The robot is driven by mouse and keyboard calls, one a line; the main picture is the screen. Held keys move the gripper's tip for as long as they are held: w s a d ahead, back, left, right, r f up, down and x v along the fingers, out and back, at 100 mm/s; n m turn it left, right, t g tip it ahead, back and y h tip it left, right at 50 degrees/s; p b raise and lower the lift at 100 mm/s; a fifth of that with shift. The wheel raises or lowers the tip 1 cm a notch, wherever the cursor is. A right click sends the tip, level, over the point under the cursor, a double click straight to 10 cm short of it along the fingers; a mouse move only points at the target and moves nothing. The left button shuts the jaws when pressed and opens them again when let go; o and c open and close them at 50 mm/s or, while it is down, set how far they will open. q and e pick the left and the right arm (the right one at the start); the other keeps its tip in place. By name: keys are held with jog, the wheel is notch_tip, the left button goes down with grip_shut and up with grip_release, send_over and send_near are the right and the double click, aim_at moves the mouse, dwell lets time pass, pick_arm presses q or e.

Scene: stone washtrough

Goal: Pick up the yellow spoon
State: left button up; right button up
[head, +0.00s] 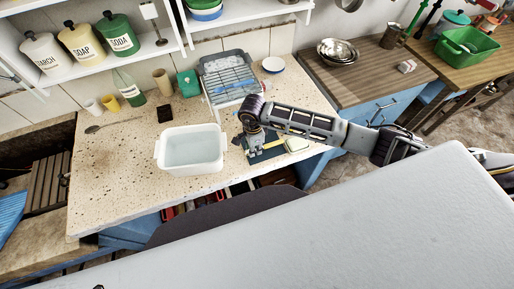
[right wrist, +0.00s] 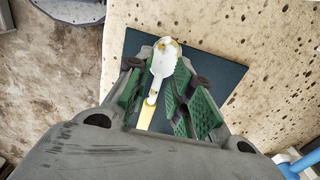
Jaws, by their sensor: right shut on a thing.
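In the right wrist view the yellow spoon (right wrist: 146,114) has a yellow handle and a pale, almost white head (right wrist: 163,58). It lies between the green-padded fingers of my right gripper (right wrist: 160,85), which is shut on it. A dark blue-green mat (right wrist: 213,72) is behind it on the speckled counter. In the head view my right gripper (head: 255,150) points down over this mat, just right of the white basin. I cannot tell whether the spoon touches the mat. My left gripper is not in view.
The white basin (head: 191,130) holds water and stands close left of the gripper. A wire dish rack (head: 228,84) is behind it. A bottle (head: 129,88) and cups stand at the back. The counter's left front is clear.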

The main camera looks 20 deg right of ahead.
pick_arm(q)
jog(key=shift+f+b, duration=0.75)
pick_arm(e)
notch_tip(320, 180, up, 9)
jog(key=shift+r, duration=0.1)
